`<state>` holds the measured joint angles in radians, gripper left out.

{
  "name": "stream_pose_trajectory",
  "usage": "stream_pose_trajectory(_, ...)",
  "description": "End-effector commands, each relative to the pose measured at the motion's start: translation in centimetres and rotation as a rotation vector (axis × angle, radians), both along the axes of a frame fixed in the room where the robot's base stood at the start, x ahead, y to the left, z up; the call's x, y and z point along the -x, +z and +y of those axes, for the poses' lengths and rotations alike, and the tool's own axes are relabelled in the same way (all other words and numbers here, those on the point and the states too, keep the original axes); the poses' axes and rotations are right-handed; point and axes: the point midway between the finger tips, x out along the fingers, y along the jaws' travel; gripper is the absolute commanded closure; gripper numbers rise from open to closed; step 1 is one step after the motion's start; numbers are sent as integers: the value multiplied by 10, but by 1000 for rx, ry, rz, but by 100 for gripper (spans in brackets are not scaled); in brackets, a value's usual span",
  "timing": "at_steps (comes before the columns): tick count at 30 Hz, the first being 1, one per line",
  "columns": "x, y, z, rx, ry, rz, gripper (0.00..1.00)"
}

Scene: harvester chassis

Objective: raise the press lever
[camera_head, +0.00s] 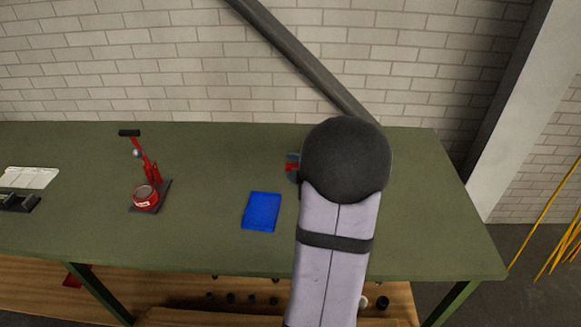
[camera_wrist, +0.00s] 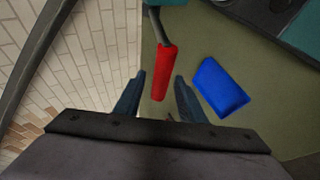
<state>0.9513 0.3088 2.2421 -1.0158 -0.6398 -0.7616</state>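In the wrist view a red lever grip (camera_wrist: 165,72) on a grey rod hangs down from the top edge, beside teal machine parts. My gripper (camera_wrist: 160,77) is open, with its two dark blue fingers on either side of the grip's lower part. Gaps show on both sides, so the fingers do not appear to touch it. In the head view my arm hides most of this spot and my gripper. Only small red and blue-grey parts (camera_head: 292,167) show beside the arm; I cannot tell whether they belong to the lever.
A blue flat block (camera_head: 262,211) lies on the green bench (camera_head: 220,160), left of my arm; it also shows in the wrist view (camera_wrist: 221,87). A red hand tool with a black handle (camera_head: 148,172) stands farther left. White and black items lie at the far left. A brick wall is behind.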

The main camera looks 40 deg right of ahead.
Motion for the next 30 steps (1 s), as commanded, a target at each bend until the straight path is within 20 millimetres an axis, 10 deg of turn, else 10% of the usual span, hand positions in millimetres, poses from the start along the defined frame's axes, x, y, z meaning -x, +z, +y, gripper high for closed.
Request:
stream_pose_trajectory(13,35,22,12,0,0,-2,64)
stream_pose_trajectory(30,23,16,19,28,98,-34,64)
